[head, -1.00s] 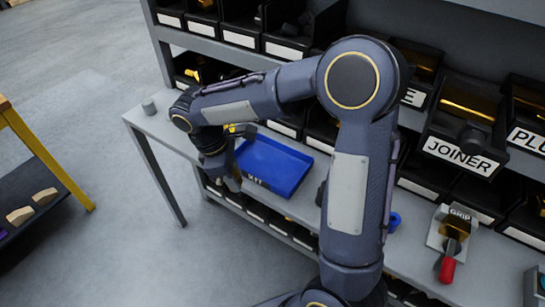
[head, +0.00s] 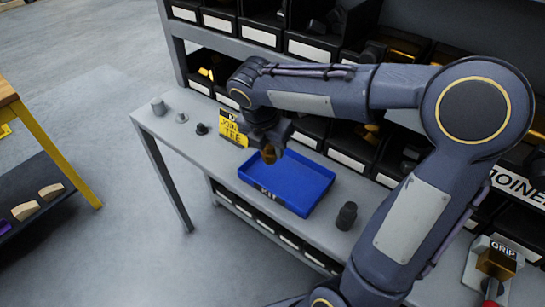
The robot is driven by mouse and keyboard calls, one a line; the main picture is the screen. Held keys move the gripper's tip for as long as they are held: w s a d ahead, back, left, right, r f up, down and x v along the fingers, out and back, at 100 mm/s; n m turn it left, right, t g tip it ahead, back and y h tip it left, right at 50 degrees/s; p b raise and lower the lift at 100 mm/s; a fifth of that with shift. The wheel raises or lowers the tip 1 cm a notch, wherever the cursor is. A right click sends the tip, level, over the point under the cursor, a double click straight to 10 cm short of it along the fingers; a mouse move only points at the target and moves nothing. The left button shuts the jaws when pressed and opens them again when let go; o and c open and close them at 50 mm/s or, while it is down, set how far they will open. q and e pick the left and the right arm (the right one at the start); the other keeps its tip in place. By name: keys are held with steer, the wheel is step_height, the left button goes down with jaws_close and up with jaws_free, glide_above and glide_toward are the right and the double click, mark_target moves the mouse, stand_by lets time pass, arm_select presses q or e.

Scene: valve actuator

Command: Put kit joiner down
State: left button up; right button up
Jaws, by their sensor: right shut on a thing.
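The blue tray marked KIT (head: 305,205) lies on the grey bench, and its floor looks empty. My right gripper (head: 268,150) points down over the tray's back left part. It is shut on a small brownish part (head: 268,155), which I take for the kit joiner. The part is mostly hidden by the gripper, and I cannot tell whether it touches the tray. My left gripper is not in view.
A dark fitting (head: 346,215) stands on the bench right of the tray. A yellow card (head: 232,128) and small grey and dark pieces (head: 182,118) are at the left. Labelled bins line the back. A GRIP fixture (head: 493,265) is at the right.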

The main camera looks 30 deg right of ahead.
steer(key=w+f, duration=0.1)
steer(key=w+d+f, duration=0.1)
steer(key=f, duration=0.1)
steer(key=w+d+f, duration=0.1)
steer(key=shift+f, duration=0.4)
steer(key=shift+a+x, duration=0.15)
steer(key=shift+x, duration=0.8)
steer(key=shift+a+x, duration=0.15)
steer(key=shift+x, duration=0.75)
steer(key=shift+f+b, duration=0.15)
steer(key=shift+b, duration=0.15)
steer(key=shift+f, duration=0.15)
steer(key=o, duration=1.1)
steer(key=shift+c, duration=0.2)
